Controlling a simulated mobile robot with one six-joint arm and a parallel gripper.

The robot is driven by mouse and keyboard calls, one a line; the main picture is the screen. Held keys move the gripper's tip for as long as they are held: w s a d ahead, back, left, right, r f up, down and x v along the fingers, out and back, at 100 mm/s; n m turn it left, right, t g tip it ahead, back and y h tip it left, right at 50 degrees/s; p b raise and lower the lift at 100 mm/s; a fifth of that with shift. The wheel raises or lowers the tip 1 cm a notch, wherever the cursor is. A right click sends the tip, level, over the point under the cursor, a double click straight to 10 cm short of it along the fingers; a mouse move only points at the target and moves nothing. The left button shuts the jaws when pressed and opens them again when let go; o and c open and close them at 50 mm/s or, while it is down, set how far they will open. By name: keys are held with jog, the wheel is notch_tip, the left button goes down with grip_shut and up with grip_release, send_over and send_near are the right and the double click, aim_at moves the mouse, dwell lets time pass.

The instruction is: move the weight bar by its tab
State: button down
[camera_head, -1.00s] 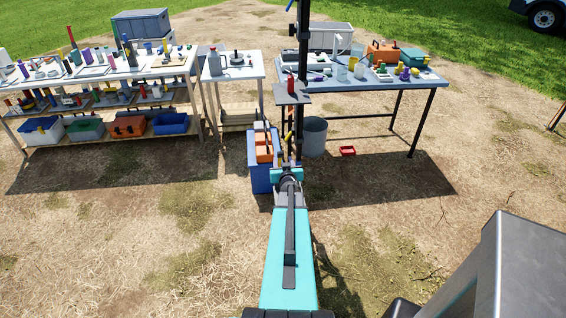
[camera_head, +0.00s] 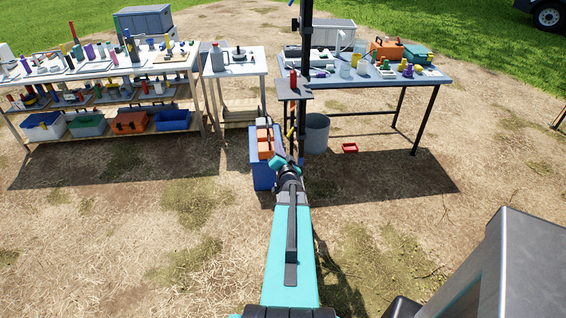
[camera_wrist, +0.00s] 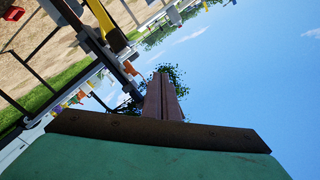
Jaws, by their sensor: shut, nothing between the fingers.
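I cannot pick out the weight bar or its tab in either view. In the wrist view my gripper (camera_wrist: 162,80) shows as two brown fingers pressed together, shut and empty, with sky and a tree behind the tips. In the head view my teal arm reaches forward to the dark upright post, and its wrist is bent beside the post's lower part. The fingers are too small to make out there.
A dark post (camera_head: 305,60) with a small shelf (camera_head: 294,94) stands ahead. Behind are a blue-grey table (camera_head: 350,80), a small white table (camera_head: 235,68) and a long bench (camera_head: 90,70). A blue box (camera_head: 262,172), grey bucket (camera_head: 316,135) and red tray (camera_head: 349,148) stand on the ground.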

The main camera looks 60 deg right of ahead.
jog(key=s+a+f+m+t+h+b, duration=0.1)
jog(key=f+m+b, duration=0.4)
jog(key=b, duration=1.2)
jog(key=s+a+f+m+t+h+b, duration=0.1)
jog(key=s+a+f+m+h+b, duration=0.3)
jog(key=f+b, duration=0.8)
jog(key=s+m+b, duration=0.1)
jog(key=b, duration=0.4)
jog(key=shift+s+f+m+h, duration=0.25)
jog(key=shift+s+m+h, duration=0.05)
jog(key=shift+s+h, duration=0.1)
jog(key=shift+d, duration=0.15)
jog(key=b+x, duration=0.2)
jog(key=x, duration=1.2)
jog(key=shift+b, duration=0.3)
